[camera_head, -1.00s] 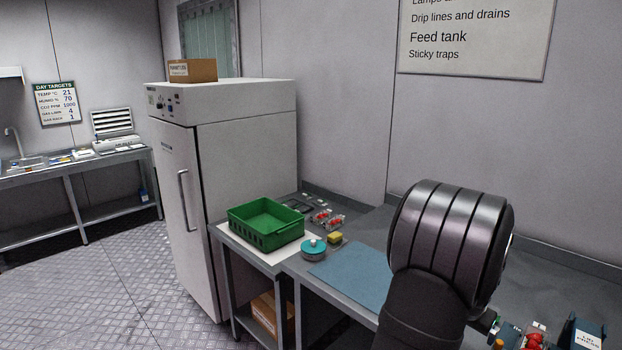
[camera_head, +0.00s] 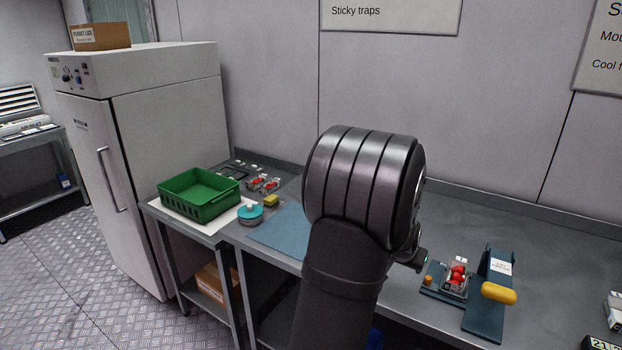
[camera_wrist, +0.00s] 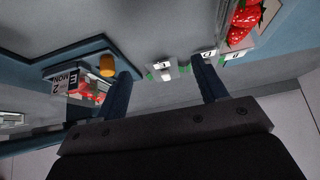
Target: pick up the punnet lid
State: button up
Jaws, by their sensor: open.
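No lid can be picked out with certainty. Flat dark-edged pieces (camera_head: 232,170) that may be lids lie at the back of the left bench, beside punnets of red berries (camera_head: 262,184). A punnet with strawberries (camera_head: 457,276) sits on a blue station (camera_head: 482,320) at right. My gripper (camera_head: 420,260) is mostly hidden behind my arm in the head view, just left of that station. Strawberries (camera_wrist: 243,20) show at that view's upper right, and a labelled berry punnet (camera_wrist: 82,90) at left.
A cardboard box (camera_head: 101,37) marked for punnet lids stands on the white cabinet (camera_head: 175,110). The bench behind the station is clear.

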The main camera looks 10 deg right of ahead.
jog(key=w+d+r+g+y, duration=0.1)
jog(key=w+d+r, duration=0.15)
jog(key=r, duration=0.35)
jog(key=w+d+r+g+y, duration=0.1)
jog(key=w+d+r+g, duration=0.1)
jog(key=d+r, duration=0.3)
jog(key=x, duration=0.3)
jog(key=a+x, duration=0.1)
jog(key=x, duration=0.6)
jog(key=shift+w+a+f, duration=0.2)
jog(key=shift+w+f, duration=0.25)
jog(key=shift+f, duration=0.05)
jog(key=shift+w+x, duration=0.25)
jog(key=shift+x, duration=1.05)
jog(key=shift+w+x, duration=0.25)
jog(key=shift+x, duration=1.05)
jog(key=shift+r, duration=0.15)
jog(key=c, duration=0.7)
